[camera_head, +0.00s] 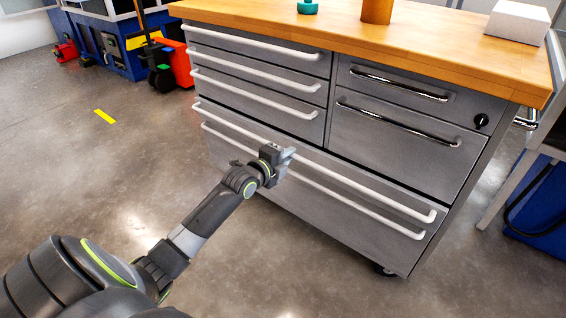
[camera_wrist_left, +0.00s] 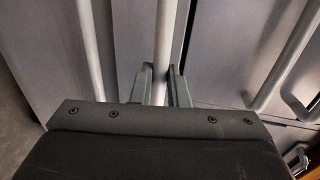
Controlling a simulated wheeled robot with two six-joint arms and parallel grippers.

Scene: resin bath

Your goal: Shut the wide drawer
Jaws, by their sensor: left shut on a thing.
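A grey metal cabinet has two long white bar handles low on its front, an upper one (camera_head: 370,185) and a lower one (camera_head: 365,207). My left gripper (camera_head: 288,156) is at the upper long handle, left of its middle. In the left wrist view, its two fingers (camera_wrist_left: 159,90) are on either side of a white bar (camera_wrist_left: 165,45), shut on it. How far the wide drawer stands out from the cabinet is hard to tell. The gripper hides a short part of the handles. My right gripper is not in view.
Narrower drawers with white handles (camera_head: 255,92) and chrome handles (camera_head: 398,122) are above. A wooden top (camera_head: 440,40) carries a white box (camera_head: 517,22) and a brown block (camera_head: 377,11). The floor (camera_head: 270,265) in front is clear.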

